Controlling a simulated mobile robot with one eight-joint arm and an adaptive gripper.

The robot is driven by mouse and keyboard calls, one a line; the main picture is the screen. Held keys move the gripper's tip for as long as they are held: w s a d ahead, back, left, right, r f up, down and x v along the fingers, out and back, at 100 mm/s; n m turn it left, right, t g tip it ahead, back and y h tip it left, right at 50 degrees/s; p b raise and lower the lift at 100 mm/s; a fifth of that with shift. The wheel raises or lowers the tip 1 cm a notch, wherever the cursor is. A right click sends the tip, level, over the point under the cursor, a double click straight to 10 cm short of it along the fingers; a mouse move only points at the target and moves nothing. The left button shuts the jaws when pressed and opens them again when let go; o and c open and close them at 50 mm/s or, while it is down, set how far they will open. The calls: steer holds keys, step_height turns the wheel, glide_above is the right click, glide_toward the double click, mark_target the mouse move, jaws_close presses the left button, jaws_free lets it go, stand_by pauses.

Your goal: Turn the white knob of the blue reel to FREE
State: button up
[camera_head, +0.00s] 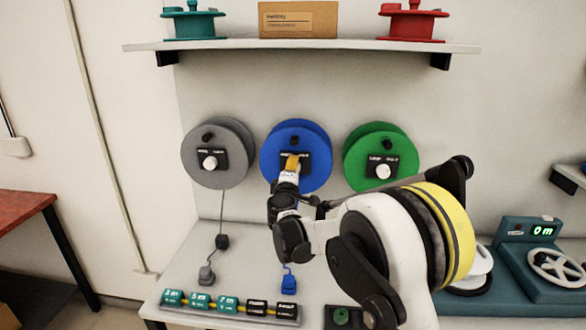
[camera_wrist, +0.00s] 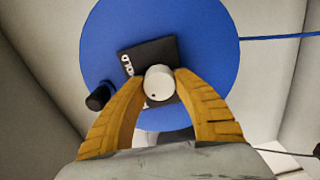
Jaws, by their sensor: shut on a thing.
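The blue reel (camera_head: 312,137) hangs on the wall between a grey reel and a green reel. It fills the middle of the wrist view (camera_wrist: 100,50). The white knob (camera_wrist: 158,82) sits on the reel's black plate (camera_wrist: 150,57), which carries partly covered white lettering. My gripper (camera_wrist: 159,80) has its two yellow fingers on both sides of the knob and is shut on it. In the head view my gripper (camera_head: 293,163) hides the knob and part of the plate. I cannot read the knob's setting.
The grey reel (camera_head: 205,135) and green reel (camera_head: 370,140) flank the blue one closely, each with its own white knob. A shelf (camera_head: 300,45) runs above. Below, a bench holds a row of labelled blocks (camera_head: 228,303) and a blue plug (camera_head: 289,284).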

steer(key=shift+n, duration=0.6)
steer(key=o, duration=1.2)
steer(key=s, duration=1.2)
steer(key=shift+a, duration=0.15)
